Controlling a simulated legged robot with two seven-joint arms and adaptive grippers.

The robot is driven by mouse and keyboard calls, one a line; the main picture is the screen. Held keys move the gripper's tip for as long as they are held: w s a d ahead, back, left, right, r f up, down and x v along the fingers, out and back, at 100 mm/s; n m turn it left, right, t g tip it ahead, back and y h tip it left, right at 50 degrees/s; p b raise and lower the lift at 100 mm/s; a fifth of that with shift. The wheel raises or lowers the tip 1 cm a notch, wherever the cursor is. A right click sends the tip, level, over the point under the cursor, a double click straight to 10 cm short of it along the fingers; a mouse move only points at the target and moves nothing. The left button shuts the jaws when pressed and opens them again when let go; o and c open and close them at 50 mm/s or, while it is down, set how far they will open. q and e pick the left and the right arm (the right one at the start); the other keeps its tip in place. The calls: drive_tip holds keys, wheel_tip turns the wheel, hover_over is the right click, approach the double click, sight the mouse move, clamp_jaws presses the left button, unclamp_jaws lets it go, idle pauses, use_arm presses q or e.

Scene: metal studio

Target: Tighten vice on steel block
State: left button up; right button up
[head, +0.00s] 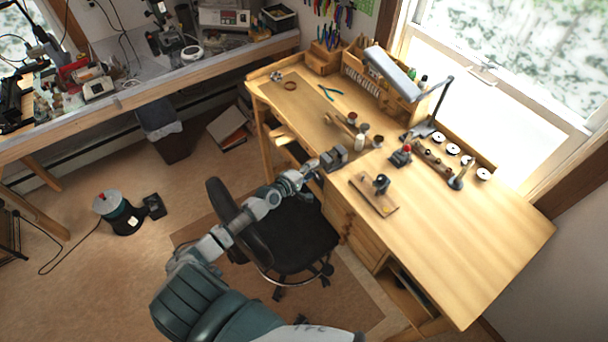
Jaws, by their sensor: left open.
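A small grey vice (334,159) sits at the near edge of the wooden workbench (480,250), left of the bench's middle. A grey blocky shape shows at its jaws, but the steel block cannot be told apart from the vice at this size. My left arm reaches up from the bottom of the head view, over the black chair. My left gripper (312,171) is open, just left of and below the vice at the bench edge. Whether it touches the vice or its handle cannot be told. My right gripper is not in view.
A black swivel chair (290,235) stands under my left arm. A small tool on a wooden board (376,196), jars (361,141), blue pliers (330,92) and a desk lamp (395,75) are on the bench. The bench's right part is clear.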

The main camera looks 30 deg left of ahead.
use_arm(q)
drive_tip(key=v, duration=1.1)
drive_tip(key=shift+s+f, duration=0.15)
drive_tip(key=shift+c, duration=0.2)
